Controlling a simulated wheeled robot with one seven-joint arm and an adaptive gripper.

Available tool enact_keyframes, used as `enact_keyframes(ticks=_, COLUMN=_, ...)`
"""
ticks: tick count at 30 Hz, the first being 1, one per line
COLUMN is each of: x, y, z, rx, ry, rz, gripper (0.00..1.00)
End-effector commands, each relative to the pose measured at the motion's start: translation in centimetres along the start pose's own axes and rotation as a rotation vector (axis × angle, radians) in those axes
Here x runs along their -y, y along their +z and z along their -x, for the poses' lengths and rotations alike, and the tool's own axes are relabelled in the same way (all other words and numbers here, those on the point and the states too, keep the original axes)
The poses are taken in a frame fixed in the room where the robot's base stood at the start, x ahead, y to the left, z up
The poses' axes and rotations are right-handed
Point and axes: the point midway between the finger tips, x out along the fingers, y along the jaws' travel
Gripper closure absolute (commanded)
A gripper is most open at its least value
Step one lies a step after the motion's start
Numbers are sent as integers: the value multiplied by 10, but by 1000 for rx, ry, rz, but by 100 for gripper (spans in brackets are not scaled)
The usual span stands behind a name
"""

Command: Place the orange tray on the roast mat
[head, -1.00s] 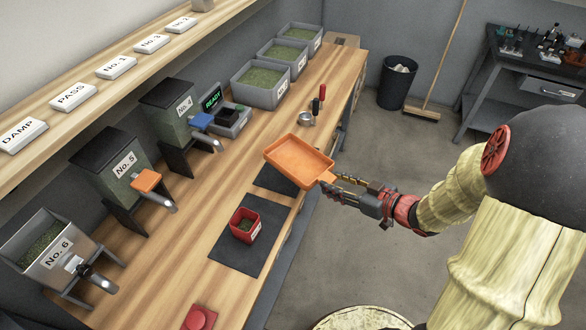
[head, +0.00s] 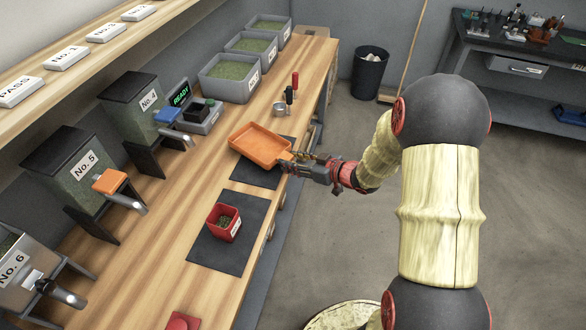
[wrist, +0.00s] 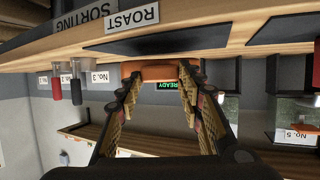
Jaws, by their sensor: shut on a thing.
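The orange tray (head: 260,146) is a shallow, empty pan with a short handle. My gripper (head: 290,163) is shut on the handle at the tray's right side; in the wrist view its fingers flank the orange tray (wrist: 148,70). The tray appears held above the counter, with a gap to the mat. In the upside-down wrist view the roast mat (wrist: 165,43) lies along the counter edge by a ROAST label (wrist: 146,16).
A second dark mat (head: 212,255) nearer me bears a red container (head: 223,222). A metal cup (head: 279,109) and upright tools stand beyond the tray. Hoppers with spouts (head: 125,197) line the counter's left side.

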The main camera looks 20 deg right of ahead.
Motion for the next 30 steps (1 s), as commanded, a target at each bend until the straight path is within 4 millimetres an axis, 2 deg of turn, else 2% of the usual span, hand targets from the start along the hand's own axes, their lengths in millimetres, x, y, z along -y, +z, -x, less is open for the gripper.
enact_keyframes(ticks=1, x=1, y=13, z=-4, rx=1, ry=-1, rz=-3, gripper=93)
enact_keyframes(ticks=5, x=1, y=28, z=-10, rx=1, ry=-2, rz=-3, gripper=93)
enact_keyframes(ticks=17, x=1, y=30, z=-11, rx=1, ry=-2, rz=-2, gripper=93)
enact_keyframes(ticks=18, x=1, y=30, z=-10, rx=1, ry=-2, rz=-1, gripper=61)
enact_keyframes(ticks=26, x=1, y=30, z=-10, rx=1, ry=-2, rz=-2, gripper=46)
enact_keyframes(ticks=30, x=1, y=29, z=-10, rx=1, ry=-1, rz=-2, gripper=45)
